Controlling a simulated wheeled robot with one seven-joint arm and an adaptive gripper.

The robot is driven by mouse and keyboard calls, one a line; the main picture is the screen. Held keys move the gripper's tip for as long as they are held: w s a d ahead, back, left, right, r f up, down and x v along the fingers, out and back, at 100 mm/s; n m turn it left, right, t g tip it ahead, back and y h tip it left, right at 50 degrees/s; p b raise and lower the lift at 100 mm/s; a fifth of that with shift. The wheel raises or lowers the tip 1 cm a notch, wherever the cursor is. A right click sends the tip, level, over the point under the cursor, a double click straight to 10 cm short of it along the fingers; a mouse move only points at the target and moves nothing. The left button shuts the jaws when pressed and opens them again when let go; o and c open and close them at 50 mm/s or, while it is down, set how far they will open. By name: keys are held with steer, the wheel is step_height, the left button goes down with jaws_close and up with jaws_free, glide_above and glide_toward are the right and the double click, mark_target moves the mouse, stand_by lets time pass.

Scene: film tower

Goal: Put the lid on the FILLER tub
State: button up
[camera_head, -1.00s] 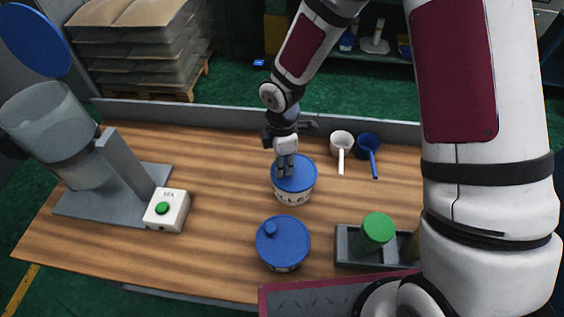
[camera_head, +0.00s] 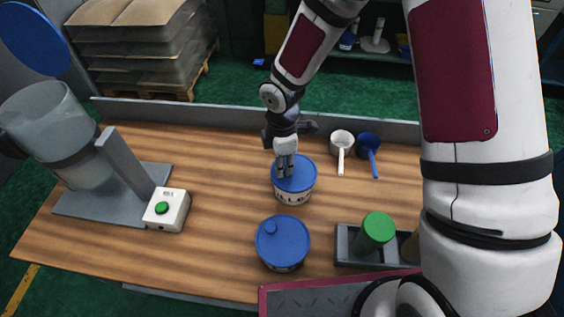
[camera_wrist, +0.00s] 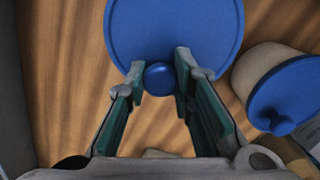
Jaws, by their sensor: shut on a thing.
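The white tub (camera_head: 292,196) with dark lettering stands on the wooden table; the lettering is too small and partly hidden to read surely. A blue lid (camera_head: 303,177) lies over its top and looks level; I cannot tell whether it is fully seated. My gripper (camera_head: 285,174) points down at this lid. In the wrist view my gripper (camera_wrist: 160,76) has its fingers on both sides of the lid's round knob (camera_wrist: 158,79), shut on it. The blue lid (camera_wrist: 175,30) fills the top of that view and hides the tub below.
A second tub with a knobbed blue lid (camera_head: 286,244) stands nearer the front. A grey tray (camera_head: 345,243) holds a green-topped cylinder (camera_head: 377,232). White (camera_head: 342,143) and blue (camera_head: 368,146) scoops lie at the back. A mixer (camera_head: 110,180) and button box (camera_head: 167,210) stand left.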

stand_by(0.3)
steer(key=o, duration=1.4)
steer(key=shift+r, duration=0.1)
steer(key=shift+r+p, duration=1.4)
steer(key=shift+r, duration=2)
steer(key=shift+c, duration=0.3)
jaws_close()
steer(key=shift+f+b, duration=1.1)
steer(key=shift+f, duration=1.6)
steer(key=shift+r, duration=0.15)
